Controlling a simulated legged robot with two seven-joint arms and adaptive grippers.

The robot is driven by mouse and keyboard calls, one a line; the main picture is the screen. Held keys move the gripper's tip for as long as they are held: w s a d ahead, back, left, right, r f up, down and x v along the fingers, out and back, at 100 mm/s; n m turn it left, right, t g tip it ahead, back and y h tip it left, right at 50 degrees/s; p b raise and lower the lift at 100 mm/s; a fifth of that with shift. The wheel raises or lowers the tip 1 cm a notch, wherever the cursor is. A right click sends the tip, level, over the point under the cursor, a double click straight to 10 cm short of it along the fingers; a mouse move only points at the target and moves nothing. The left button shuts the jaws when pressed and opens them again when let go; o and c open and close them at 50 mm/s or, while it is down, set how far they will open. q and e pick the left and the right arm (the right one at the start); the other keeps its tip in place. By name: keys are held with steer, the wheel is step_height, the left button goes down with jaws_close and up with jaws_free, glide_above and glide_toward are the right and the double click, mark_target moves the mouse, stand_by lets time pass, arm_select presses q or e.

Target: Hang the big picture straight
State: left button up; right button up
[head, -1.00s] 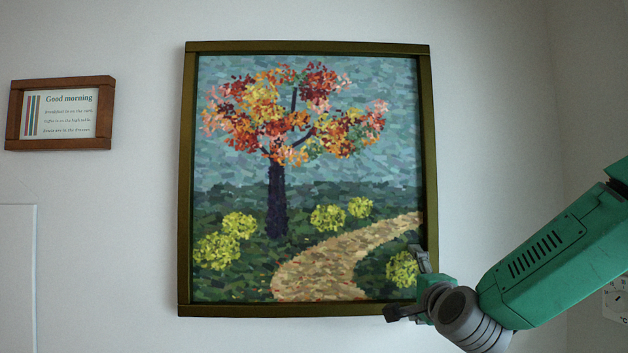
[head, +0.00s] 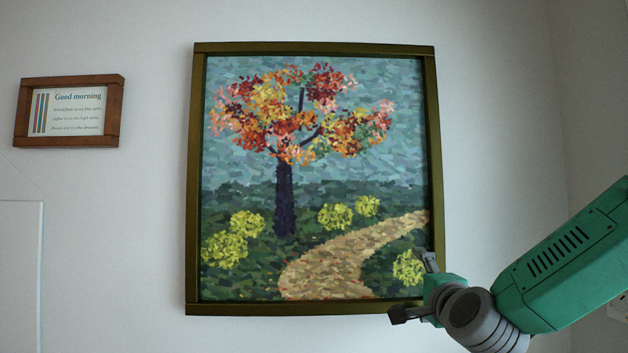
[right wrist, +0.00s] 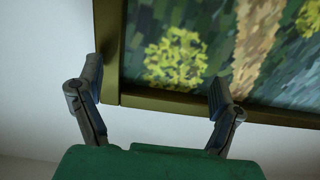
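The big picture (head: 317,309) hangs on the white wall in the head view, a mosaic-like autumn tree and path in a dark olive frame. Its sides spread slightly towards the bottom; I see no clear tilt. My right gripper (head: 410,287) is at its lower right corner and hides part of it. In the right wrist view the gripper (right wrist: 155,87) has its fingers wide apart, with a frame corner (right wrist: 112,97) and rail between or behind them. I cannot tell whether a finger touches the frame. My left gripper is not in view.
A small brown-framed "Good morning" sign (head: 69,112) hangs to the left. A white panel (head: 18,275) stands at the lower left. A partly hidden pale wall fitting (head: 619,308) is at the right edge. Bare wall lies between the sign and the picture.

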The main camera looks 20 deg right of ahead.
steer(key=v, duration=0.6)
steer(key=shift+s+f+b, duration=0.15)
steer(key=shift+f+b, duration=0.1)
steer(key=shift+b, duration=0.2)
steer(key=shift+f, duration=0.1)
